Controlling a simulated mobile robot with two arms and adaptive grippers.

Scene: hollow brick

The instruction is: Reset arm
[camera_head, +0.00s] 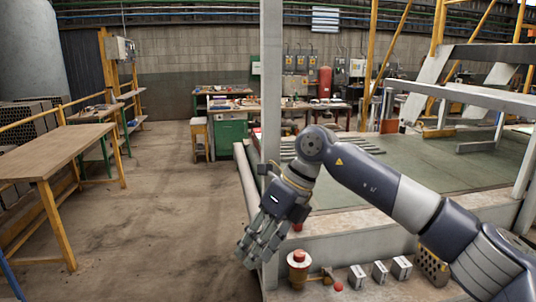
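My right arm comes in from the right and reaches across the middle of the view. Its gripper (257,238) hangs with the fingers pointing down and left, in front of the grey post. I see nothing held in it, but the fingers overlap from this angle and I cannot tell how far apart they are. A brown brick with holes (432,267) stands on the ledge at the lower right, partly hidden by my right forearm. My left arm and gripper are not in view.
A grey post (271,80) stands close to the gripper. A wooden table (60,152) is at left. The floor between is clear.

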